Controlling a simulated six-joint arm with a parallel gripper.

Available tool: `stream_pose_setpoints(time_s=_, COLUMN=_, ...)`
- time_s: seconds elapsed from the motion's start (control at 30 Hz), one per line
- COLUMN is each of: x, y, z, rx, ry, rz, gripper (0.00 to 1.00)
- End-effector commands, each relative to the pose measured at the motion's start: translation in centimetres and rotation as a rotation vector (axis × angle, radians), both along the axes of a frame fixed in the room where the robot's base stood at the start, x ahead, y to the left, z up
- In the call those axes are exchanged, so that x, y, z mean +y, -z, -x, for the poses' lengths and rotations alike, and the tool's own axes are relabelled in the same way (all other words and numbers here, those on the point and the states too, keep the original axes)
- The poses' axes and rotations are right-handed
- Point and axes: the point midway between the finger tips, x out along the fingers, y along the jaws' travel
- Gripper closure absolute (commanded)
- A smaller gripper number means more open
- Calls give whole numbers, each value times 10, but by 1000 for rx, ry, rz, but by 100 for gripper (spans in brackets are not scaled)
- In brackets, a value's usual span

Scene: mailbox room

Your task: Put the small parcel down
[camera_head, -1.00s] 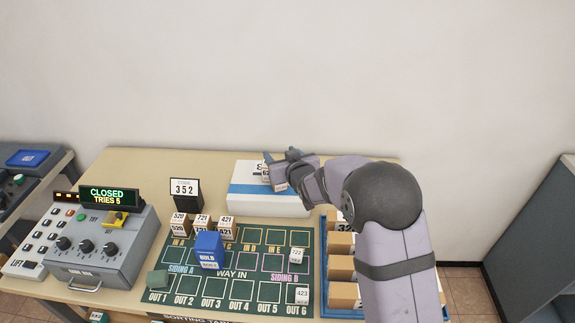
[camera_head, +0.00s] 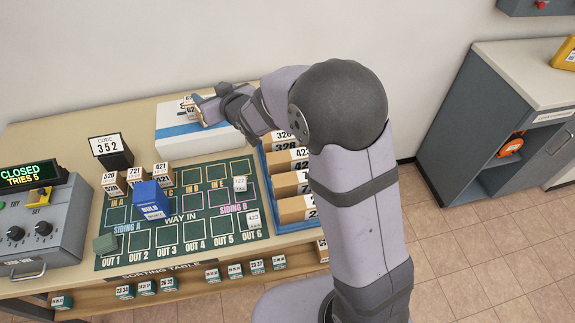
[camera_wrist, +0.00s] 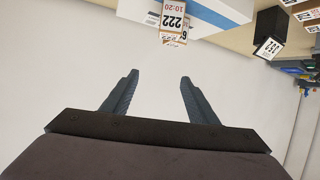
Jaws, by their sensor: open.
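My gripper (camera_head: 207,106) is open, and its two dark fingers (camera_wrist: 158,77) have an empty gap between them in the wrist view. A small white-and-tan parcel (camera_head: 190,110) stands on the white box with a blue stripe (camera_head: 172,132), just left of my fingertips in the head view. In the wrist view a small parcel labelled 222 (camera_wrist: 172,22) shows beyond the fingertips, apart from them. Another number label starting with 6 shows right beside it. My fingers partly hide this spot in the head view, so I cannot tell how many parcels stand there.
A black code display reading 352 (camera_head: 110,149) stands left of the box. In front lie the green sorting mat (camera_head: 190,247) with small parcels and a blue block (camera_head: 150,200). A blue rack (camera_head: 268,190) of brown boxes is close below my arm. The bare wall is behind.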

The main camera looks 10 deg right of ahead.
Motion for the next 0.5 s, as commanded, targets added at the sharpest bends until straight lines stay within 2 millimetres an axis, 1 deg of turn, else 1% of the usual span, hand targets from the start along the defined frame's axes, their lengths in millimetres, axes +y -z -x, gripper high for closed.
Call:
stream_pose_setpoints(time_s=0.07, x=-16, y=7, z=8, rx=48, ry=27, rz=22, gripper=46)
stream_pose_setpoints(time_s=0.17, x=-46, y=26, z=30, rx=160, ry=81, rz=66, gripper=46)
stream_pose_setpoints(time_s=0.2, x=-61, y=35, z=43, rx=219, ry=107, rz=88, gripper=46)
stream_pose_setpoints(time_s=0.27, x=-85, y=50, z=68, rx=318, ry=149, rz=119, gripper=46)
stream_pose_setpoints(time_s=0.3, x=-102, y=60, z=88, rx=392, ry=177, rz=139, gripper=46)
stream_pose_setpoints(time_s=0.37, x=-124, y=75, z=123, rx=507, ry=215, rz=167, gripper=46)
stream_pose_setpoints(time_s=0.4, x=-137, y=84, z=148, rx=585, ry=239, rz=182, gripper=46)
stream_pose_setpoints(time_s=0.47, x=-154, y=95, z=186, rx=698, ry=268, rz=200, gripper=46)
stream_pose_setpoints(time_s=0.5, x=-163, y=101, z=211, rx=772, ry=285, rz=209, gripper=46)
